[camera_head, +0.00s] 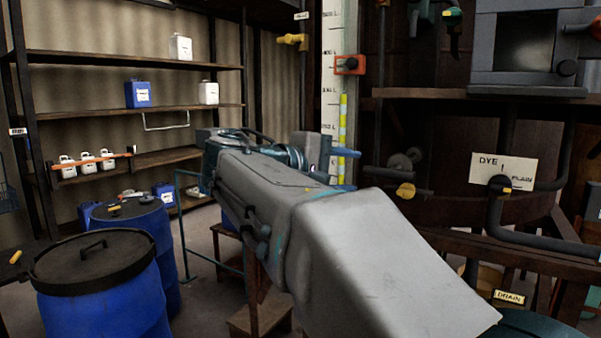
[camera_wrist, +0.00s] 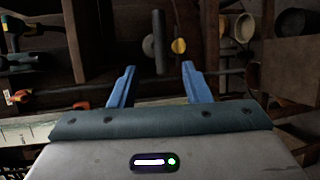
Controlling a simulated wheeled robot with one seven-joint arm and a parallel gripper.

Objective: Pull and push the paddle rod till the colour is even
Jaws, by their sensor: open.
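My gripper (camera_head: 355,170) is in the middle of the head view, at the end of my grey arm, its two blue fingers pointing right. In the wrist view the fingers (camera_wrist: 158,66) stand apart with nothing held between them. A dark grey bar (camera_head: 392,178), which looks like the paddle rod's handle, is just beyond the fingertips; it also shows as an upright bar in the wrist view (camera_wrist: 160,40). I cannot tell whether it touches them. A yellow disc (camera_head: 405,190) is beside it. The dark wooden vat (camera_head: 480,208) is behind; its contents and the paddle are hidden.
A tall gauge (camera_head: 343,115) with a yellow column and a red-orange clip (camera_head: 350,65) stands behind my gripper. A DYE/PLAIN sign (camera_head: 503,170) and dark pipes are at right, a DRAIN label (camera_head: 509,297) below. Blue drums (camera_head: 105,305) and shelves (camera_head: 120,58) are at left.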

